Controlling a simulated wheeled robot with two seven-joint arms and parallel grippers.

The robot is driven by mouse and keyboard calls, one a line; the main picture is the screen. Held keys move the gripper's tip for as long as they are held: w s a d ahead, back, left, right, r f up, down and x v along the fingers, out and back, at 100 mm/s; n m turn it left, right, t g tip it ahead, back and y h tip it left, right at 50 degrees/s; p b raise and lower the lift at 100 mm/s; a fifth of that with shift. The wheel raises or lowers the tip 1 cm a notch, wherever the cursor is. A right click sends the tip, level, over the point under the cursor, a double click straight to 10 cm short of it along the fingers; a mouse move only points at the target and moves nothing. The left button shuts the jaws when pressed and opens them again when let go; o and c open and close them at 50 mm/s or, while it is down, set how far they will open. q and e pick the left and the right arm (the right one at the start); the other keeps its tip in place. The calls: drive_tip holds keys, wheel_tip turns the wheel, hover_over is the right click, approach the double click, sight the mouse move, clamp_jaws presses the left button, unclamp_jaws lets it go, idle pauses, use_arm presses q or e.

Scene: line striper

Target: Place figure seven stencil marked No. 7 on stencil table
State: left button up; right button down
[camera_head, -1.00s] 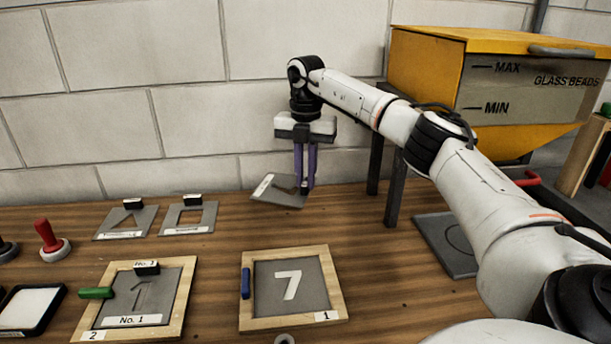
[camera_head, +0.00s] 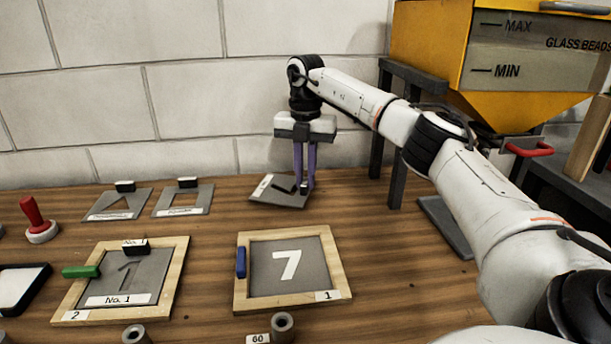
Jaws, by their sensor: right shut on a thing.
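My right gripper (camera_head: 304,189) points down at the back of the wooden table (camera_head: 400,270), near the wall. It is shut on a grey stencil plate (camera_head: 288,201) by its dark handle. The plate has a white label (camera_head: 263,186) at its left end, too small to read. Its cut-out is partly hidden by the fingers. The plate is at or just above the tabletop; I cannot tell whether it touches. In front lies a wooden frame marked 1 (camera_head: 341,274), with a white 7 (camera_head: 287,266) on its grey panel. My left gripper is not in view.
A frame marked 2 (camera_head: 171,279) holds the No. 1 stencil (camera_head: 147,272). Two stencils with black handles (camera_head: 118,204) (camera_head: 184,199) lie at the back left, near a red-handled stamp (camera_head: 34,216). A yellow glass-beads hopper (camera_head: 430,45) on dark legs stands right. Bare wood lies between the held plate and frame 1.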

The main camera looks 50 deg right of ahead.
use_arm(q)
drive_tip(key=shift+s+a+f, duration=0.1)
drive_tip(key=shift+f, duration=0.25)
use_arm(e)
drive_tip(key=shift+f, duration=0.6)
drive_tip(key=c, duration=1.7)
unclamp_jaws()
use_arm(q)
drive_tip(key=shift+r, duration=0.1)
use_arm(e)
drive_tip(key=shift+r, duration=0.15)
use_arm(q)
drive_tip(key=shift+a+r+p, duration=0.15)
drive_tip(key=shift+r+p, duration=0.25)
drive_tip(key=shift+p, duration=0.2)
use_arm(e)
wheel_tip(320, 180, up, 10)
drive_tip(key=shift+r, duration=0.1)
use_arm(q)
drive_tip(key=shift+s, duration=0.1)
